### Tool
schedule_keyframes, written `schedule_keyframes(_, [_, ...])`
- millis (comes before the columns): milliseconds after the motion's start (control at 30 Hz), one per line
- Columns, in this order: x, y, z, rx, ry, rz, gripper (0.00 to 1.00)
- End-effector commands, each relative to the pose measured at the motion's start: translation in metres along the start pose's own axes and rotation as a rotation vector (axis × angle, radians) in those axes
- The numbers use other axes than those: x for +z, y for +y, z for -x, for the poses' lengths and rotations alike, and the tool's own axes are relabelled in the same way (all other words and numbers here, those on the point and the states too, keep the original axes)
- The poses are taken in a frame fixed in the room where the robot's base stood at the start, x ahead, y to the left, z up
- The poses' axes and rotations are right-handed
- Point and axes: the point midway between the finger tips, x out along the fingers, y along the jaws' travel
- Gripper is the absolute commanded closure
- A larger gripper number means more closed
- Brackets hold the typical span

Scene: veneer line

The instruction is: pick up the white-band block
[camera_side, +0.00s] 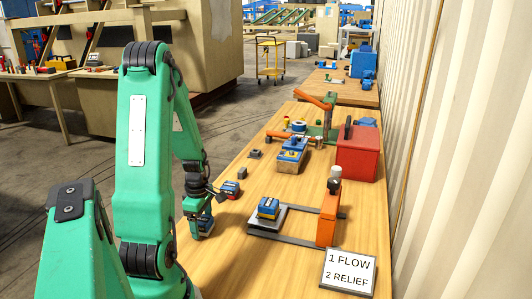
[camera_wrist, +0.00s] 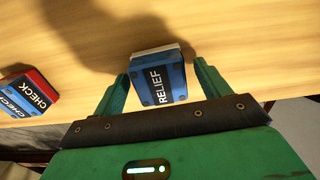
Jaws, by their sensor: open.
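In the wrist view a blue block labelled RELIEF (camera_wrist: 158,78) has a white band along its far edge. It lies on the wood table between the two green fingers of my gripper (camera_wrist: 161,72). The fingers are open, with a gap on each side of the block. In the side view my gripper (camera_side: 198,208) is low over the table's left edge, and the blue block (camera_side: 206,225) shows partly behind it. A red-band block labelled CHECK (camera_wrist: 26,94) lies to the left in the wrist view; it appears also in the side view (camera_side: 230,189).
A blue block with a yellow band (camera_side: 268,207) sits on a grey plate beside an orange post (camera_side: 328,216). A red box (camera_side: 358,152), a blue-topped fixture (camera_side: 291,158) and a sign reading 1 FLOW, 2 RELIEF (camera_side: 349,271) also stand on the table.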

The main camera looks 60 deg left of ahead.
Motion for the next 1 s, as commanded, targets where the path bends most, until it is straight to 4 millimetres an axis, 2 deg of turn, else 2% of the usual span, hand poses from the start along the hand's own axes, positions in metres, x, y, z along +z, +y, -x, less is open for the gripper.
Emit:
schedule_keyframes(233, [0.0000, 0.0002, 0.0003, 0.001, 0.000, 0.000, 0.27])
schedule_keyframes(533, [0.0000, 0.0002, 0.0004, 0.001, 0.000, 0.000, 0.85])
schedule_keyframes(1000, [-0.0002, 0.0013, 0.0057, 0.004, 0.001, 0.000, 0.86])
